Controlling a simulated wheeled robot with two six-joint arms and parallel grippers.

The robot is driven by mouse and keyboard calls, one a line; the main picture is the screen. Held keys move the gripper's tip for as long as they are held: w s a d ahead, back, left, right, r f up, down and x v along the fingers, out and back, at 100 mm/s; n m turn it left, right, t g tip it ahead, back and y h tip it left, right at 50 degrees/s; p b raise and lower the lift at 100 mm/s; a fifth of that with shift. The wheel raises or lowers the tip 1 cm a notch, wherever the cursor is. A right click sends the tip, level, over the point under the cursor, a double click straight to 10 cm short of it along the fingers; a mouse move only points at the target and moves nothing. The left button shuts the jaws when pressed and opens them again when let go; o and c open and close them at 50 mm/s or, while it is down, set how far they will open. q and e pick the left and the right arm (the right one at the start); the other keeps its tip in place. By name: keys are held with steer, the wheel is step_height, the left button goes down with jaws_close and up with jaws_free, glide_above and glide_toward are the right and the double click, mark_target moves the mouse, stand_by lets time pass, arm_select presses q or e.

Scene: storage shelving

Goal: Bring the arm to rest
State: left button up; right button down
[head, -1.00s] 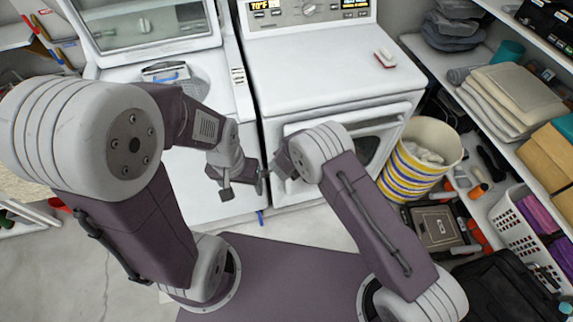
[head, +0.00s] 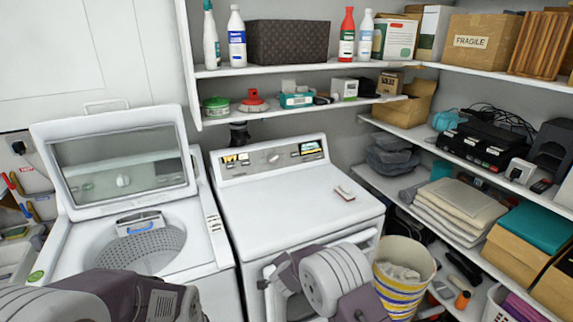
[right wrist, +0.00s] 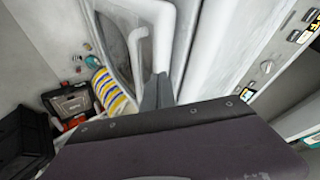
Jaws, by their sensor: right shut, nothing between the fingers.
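My right arm (head: 335,280) is bent in front of the white dryer (head: 290,205) at the bottom of the head view. My right gripper (right wrist: 157,92) shows as dark grey fingers in the right wrist view, shut and empty, close to a white frame of the machine front. Whether it touches that frame I cannot tell. My left arm (head: 150,297) shows at the lower left of the head view, before the washer; its gripper is below the picture edge.
The open-lidded washer (head: 190,240) stands left of the dryer. A striped basket (head: 405,275) stands close to the right of my right arm and also shows in the right wrist view (right wrist: 108,88). Loaded shelves (head: 355,65) line the back and right. A small item (head: 344,193) lies on the dryer.

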steer(key=s+d+r+n, duration=0.2)
steer(key=s+d+r, duration=0.1)
steer(key=d+r, duration=0.4)
steer(key=s+d+r+n, duration=0.1)
steer(key=s+d+r, duration=0.1)
steer(key=d+r, duration=0.55)
steer(key=s+d+f+n+g, duration=0.1)
steer(key=s+f+n+g, duration=0.2)
steer(key=s, duration=1)
steer(key=s+d+f+n+g, duration=0.1)
steer(key=s+f+n+g, duration=0.3)
steer(key=s, duration=0.9)
steer(key=shift+d+n+g+y, duration=0.4)
steer(key=shift+n, duration=0.2)
steer(key=shift+s, duration=0.15)
steer(key=shift+a, duration=0.1)
